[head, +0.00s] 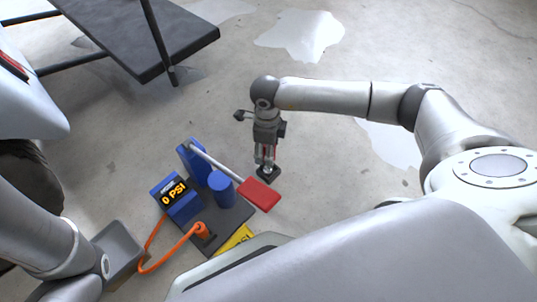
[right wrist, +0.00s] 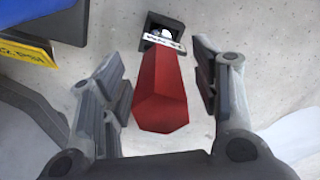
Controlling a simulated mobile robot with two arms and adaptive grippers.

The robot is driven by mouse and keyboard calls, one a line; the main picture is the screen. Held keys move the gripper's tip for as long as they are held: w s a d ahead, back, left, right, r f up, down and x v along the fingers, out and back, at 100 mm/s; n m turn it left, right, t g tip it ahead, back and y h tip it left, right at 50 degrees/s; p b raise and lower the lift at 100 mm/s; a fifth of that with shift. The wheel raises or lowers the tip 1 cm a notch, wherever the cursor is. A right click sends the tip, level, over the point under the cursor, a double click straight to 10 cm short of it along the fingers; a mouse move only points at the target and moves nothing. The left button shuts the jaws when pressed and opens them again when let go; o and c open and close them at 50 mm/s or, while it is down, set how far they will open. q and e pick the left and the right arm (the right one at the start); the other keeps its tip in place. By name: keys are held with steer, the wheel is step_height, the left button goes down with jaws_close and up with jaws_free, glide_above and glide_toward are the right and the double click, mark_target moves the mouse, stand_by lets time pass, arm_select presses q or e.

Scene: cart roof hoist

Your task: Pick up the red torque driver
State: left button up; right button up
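The red torque driver (right wrist: 160,92) shows in the right wrist view as a faceted red handle, its far end at a small black holder (right wrist: 172,25) with a white label. The holder also shows on the floor in the head view (head: 268,174). My right gripper (right wrist: 160,100) is open, with one finger on each side of the driver and gaps between. In the head view my right gripper (head: 265,160) points down above the holder and mostly hides the driver. My left arm enters at the lower left; its fingers are not in view.
A blue pump (head: 222,188) with a red-ended lever (head: 259,194), a "0 PSI" display (head: 174,193) and an orange hose (head: 165,258) stands close left of the holder. A dark cart-like platform (head: 140,35) is at upper left. Floor right of the holder is clear.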

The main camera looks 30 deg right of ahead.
steer(key=c, duration=1.2)
jaws_close()
steer(key=shift+r, duration=0.1)
